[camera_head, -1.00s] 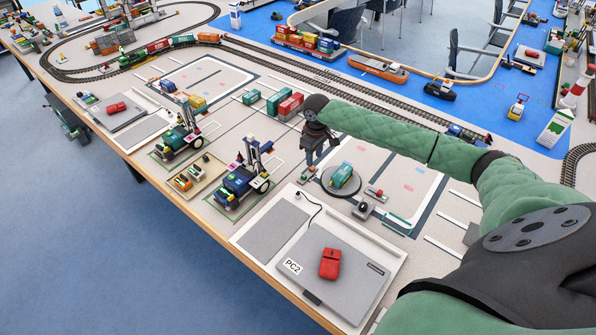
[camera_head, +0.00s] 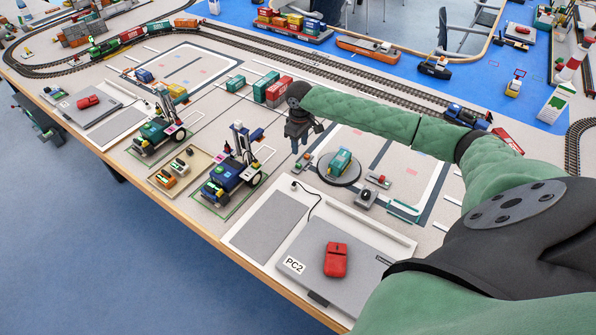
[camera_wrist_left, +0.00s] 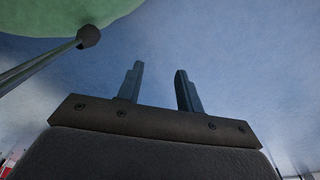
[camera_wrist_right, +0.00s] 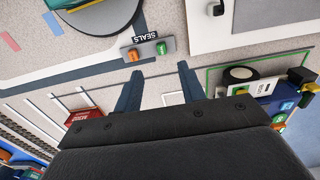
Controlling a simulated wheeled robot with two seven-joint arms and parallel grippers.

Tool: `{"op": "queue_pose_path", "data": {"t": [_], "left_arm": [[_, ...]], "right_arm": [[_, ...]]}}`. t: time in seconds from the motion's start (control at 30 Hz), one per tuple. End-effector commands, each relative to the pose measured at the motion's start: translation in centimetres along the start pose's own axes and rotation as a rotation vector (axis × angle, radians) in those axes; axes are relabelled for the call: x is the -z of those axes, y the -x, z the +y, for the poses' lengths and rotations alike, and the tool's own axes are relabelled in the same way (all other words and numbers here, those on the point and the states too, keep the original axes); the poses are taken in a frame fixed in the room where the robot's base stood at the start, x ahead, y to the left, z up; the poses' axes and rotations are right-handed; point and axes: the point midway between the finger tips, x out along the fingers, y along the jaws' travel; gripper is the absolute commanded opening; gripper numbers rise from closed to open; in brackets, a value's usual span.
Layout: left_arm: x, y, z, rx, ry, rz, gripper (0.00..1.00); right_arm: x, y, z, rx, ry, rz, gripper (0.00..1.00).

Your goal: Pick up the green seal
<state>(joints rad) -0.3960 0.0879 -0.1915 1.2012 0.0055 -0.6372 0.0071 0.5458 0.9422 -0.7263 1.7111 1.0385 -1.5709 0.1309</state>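The green seal (camera_wrist_right: 161,48) sits on a small grey plate labelled SEALS, beside an orange seal (camera_wrist_right: 134,54), in the right wrist view. My left gripper (camera_wrist_left: 160,68) is open and empty over blue floor.
The dark turntable (camera_head: 325,176) carries a teal container (camera_head: 341,161). Blue vehicle (camera_head: 232,172) and red containers (camera_head: 279,91) stand near the right gripper.

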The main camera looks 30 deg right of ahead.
Motion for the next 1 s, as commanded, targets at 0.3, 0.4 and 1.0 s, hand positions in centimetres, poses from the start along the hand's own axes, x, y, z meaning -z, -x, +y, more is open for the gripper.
{"op": "queue_pose_path", "data": {"t": [0.3,0.4,1.0], "left_arm": [[2.5,1.2,0.1,-0.001,0.001,0.014,0.36],[2.1,0.7,-0.2,0.002,-0.001,0.018,0.36],[-2.4,-2.4,-1.6,0.018,-0.016,0.036,0.36]], "right_arm": [[0.0,-2.1,0.0,0.001,-0.001,0.0,0.4],[0.0,-3.0,-0.1,0.002,0.0,-0.002,0.4],[0.4,-7.6,-0.3,0.001,-0.001,-0.002,0.4]]}}
